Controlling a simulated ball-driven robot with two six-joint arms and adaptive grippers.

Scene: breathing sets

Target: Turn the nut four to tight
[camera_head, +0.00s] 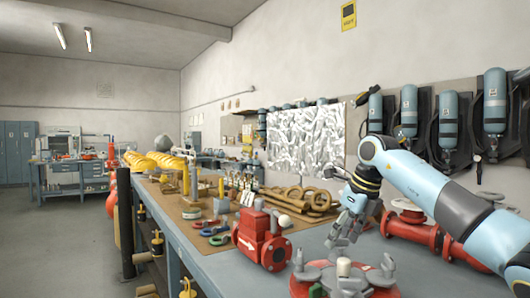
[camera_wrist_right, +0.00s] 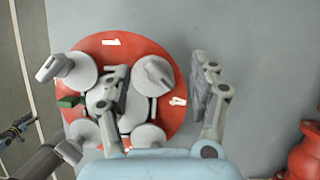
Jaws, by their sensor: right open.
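A round red flange (camera_wrist_right: 100,46) lies on the grey bench, with several grey winged nuts around a pale centre. White marks 1 and 4 show on its red face in the right wrist view. The upper-right nut (camera_wrist_right: 156,74) sits near the 4 mark, but I cannot tell for sure which nut is four. My right gripper (camera_wrist_right: 160,88) is open, its fingers to either side of that nut's area and apart from it. The left finger hides part of the flange centre. In the head view my right gripper (camera_head: 341,236) hangs above and behind the red flange (camera_head: 308,284).
A red valve block (camera_head: 262,240) stands on the bench left of the flange. A red pipe piece (camera_head: 408,229) lies behind and to the right. Brown rings and small tools crowd the bench further back. Bare grey bench top (camera_head: 205,264) lies along the left edge.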

